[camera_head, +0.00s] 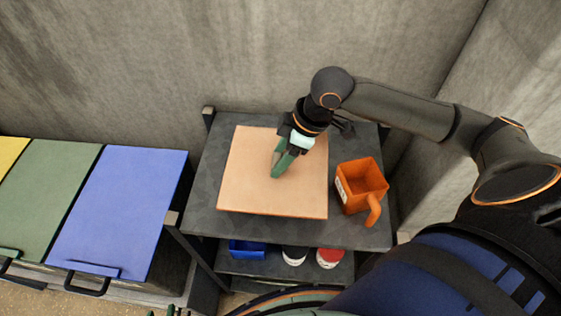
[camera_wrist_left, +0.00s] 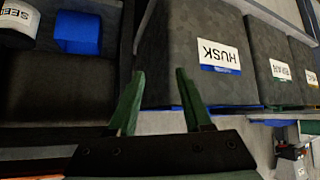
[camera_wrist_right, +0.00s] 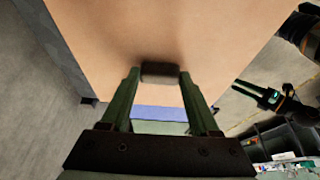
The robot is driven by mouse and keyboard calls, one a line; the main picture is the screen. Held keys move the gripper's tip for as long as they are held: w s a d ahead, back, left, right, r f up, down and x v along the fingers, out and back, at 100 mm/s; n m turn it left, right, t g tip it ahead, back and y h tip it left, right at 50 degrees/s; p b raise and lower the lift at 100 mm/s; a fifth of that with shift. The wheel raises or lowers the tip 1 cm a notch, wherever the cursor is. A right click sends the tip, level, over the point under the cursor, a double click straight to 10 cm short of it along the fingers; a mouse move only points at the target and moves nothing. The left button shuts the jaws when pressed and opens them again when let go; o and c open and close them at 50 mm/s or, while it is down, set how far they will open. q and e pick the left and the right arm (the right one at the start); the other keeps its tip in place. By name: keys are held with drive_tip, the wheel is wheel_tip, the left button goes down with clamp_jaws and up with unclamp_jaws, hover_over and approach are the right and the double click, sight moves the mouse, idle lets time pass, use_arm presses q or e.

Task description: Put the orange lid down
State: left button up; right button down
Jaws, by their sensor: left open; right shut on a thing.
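The orange lid (camera_head: 250,190) is a broad, pale orange square over the dark table top (camera_head: 205,200). It looks level; whether it rests fully on the table or hangs just above it, I cannot tell. My right gripper (camera_head: 278,172) comes down over its middle. In the right wrist view, the right gripper (camera_wrist_right: 160,78) is shut on the lid's dark handle (camera_wrist_right: 160,70), and the orange lid (camera_wrist_right: 215,40) fills the upper picture. My left gripper (camera_wrist_left: 155,90) is open and empty, in front of the bins. It also shows in the right wrist view (camera_wrist_right: 272,96).
An orange scoop (camera_head: 362,188) stands on the table right of the lid. Bins with blue (camera_head: 125,200), green (camera_head: 45,200) and yellow (camera_head: 8,152) lids stand at the left. A blue box (camera_head: 247,250) and cans sit on the lower shelf. A wall closes the back.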

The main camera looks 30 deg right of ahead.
wheel_tip(320, 180, down, 4)
drive_tip(key=b, duration=0.3)
drive_tip(key=shift+r+b, duration=0.2)
drive_tip(key=shift+b, duration=0.2)
drive_tip(key=shift+r, duration=0.15)
drive_tip(key=shift+c, duration=0.6)
unclamp_jaws()
